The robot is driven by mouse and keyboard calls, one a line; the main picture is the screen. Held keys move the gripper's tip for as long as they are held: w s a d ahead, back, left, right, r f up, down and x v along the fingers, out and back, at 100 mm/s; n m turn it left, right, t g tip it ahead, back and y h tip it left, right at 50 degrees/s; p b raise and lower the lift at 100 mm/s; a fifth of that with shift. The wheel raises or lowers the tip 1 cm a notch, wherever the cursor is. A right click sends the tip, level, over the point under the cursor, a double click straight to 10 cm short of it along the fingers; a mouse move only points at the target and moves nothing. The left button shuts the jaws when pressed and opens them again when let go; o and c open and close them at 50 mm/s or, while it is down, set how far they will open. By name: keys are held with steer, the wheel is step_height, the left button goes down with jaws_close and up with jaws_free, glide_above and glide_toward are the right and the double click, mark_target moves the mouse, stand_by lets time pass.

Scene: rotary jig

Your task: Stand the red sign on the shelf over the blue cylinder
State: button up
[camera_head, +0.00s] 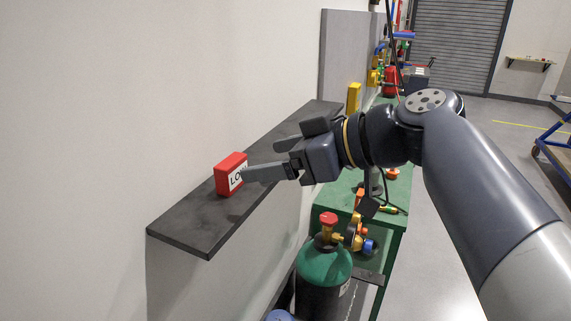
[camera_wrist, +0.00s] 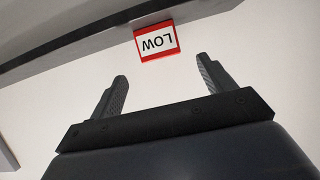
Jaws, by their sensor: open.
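The red sign (camera_head: 228,177) is a small red block with a white face reading LOW. It stands upright on the dark wall shelf (camera_head: 186,232), towards the near end. My gripper (camera_head: 246,174) is open, with its fingers pointing at the sign's face; one finger covers part of the lettering. In the wrist view, the sign (camera_wrist: 157,41) appears upside down, beyond and roughly between the open fingertips (camera_wrist: 161,70), with nothing held. The shelf (camera_wrist: 75,52) crosses the top of that view. A sliver of a blue cylinder (camera_head: 279,315) shows at the bottom edge; most of it is hidden.
A green cylinder (camera_head: 323,262) with a red-topped valve stands below the shelf, right of the blue one. A green bench (camera_head: 391,222) runs behind it under my arm. A yellow object (camera_head: 353,98) is near the shelf's far end. The shelf's near end is bare.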

mark_target(237, 164)
steer(key=shift+v, duration=0.8)
steer(key=shift+a, duration=0.15)
steer(key=p+x, duration=0.4)
steer(key=x, duration=0.7)
steer(key=shift+w+a+f, duration=0.1)
steer(key=shift+a, duration=0.2)
steer(key=shift+w+a+f, duration=0.1)
steer(key=shift+f, duration=0.3)
steer(key=shift+r, duration=0.25)
steer(key=shift+f, duration=0.1)
